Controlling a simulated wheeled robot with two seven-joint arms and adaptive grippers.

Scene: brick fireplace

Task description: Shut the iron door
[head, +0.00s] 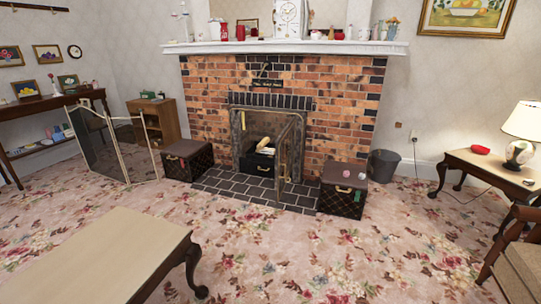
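The iron door (288,150) is on the brick fireplace (220,103) in the middle of the head view. It appears to be hinged on the right side of the opening and stands open, swung out over the dark tiled hearth (228,184). Inside the opening a black box or grate (258,163) with a pale handle holds pale pieces that look like logs. Neither of my grippers shows in the head view.
Dark chests stand left (187,160) and right (343,191) of the hearth. A folding screen (106,145) stands at left, a bin (384,165) at right. A low table (100,255) fills the front left. Floral carpet (290,245) before the hearth is clear.

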